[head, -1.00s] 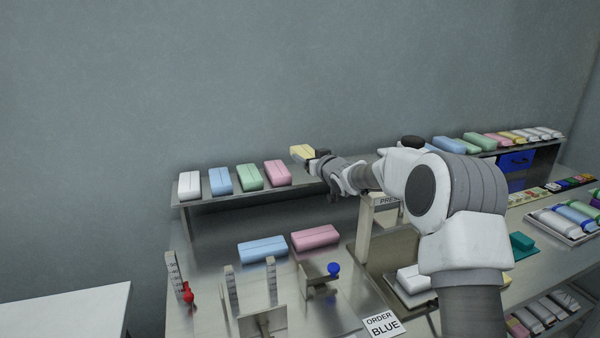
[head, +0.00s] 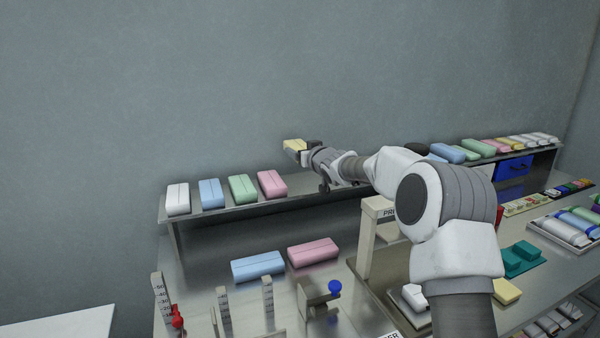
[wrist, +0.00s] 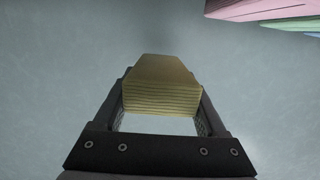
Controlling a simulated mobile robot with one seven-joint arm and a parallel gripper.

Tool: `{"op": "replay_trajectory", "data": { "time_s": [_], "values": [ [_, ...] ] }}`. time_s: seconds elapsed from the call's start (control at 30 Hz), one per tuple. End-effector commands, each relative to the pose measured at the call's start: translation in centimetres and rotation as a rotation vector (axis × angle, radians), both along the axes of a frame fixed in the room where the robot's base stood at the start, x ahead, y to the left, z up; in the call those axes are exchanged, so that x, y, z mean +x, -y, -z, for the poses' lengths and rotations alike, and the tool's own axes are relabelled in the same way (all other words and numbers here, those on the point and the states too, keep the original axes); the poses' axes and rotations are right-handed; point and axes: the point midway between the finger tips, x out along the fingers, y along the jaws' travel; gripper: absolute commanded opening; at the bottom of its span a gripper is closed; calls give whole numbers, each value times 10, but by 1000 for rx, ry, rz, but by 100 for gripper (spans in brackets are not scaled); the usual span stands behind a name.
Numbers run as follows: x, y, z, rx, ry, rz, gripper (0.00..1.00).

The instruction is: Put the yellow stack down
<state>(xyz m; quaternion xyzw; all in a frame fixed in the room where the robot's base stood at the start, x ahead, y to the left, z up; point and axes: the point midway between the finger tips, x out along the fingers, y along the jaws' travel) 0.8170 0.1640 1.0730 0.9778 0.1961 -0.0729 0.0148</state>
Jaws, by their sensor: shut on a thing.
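The yellow stack (head: 294,146) is held up by my gripper (head: 307,147), above and right of the pink pack on the raised shelf (head: 330,184). In the wrist view the yellow stack (wrist: 160,88) shows layered edges and sits between the two fingers of my gripper (wrist: 161,100), which are shut on it. The stack looks clear of the shelf in the head view. Its far side and underside are hidden.
On the shelf's left stand white (head: 178,198), blue (head: 211,193), green (head: 242,188) and pink (head: 272,183) packs. Blue (head: 258,266) and pink (head: 313,252) packs lie on the table below. A post with a blue knob (head: 335,287) stands in front. More packs fill the shelf's right end.

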Motion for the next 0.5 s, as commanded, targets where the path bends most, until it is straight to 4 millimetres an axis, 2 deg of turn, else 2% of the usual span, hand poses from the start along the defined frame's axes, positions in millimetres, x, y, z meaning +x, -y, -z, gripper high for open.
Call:
{"op": "replay_trajectory", "data": {
  "time_s": [0.03,0.2,0.4,0.5],
  "values": [
    [0,-1,14,0,-2,-2,22],
    [0,-1,50,-1,-5,-2,22],
    [0,-1,80,0,-3,-1,22],
    [0,-1,87,-1,-2,-1,22]
  ]
}}
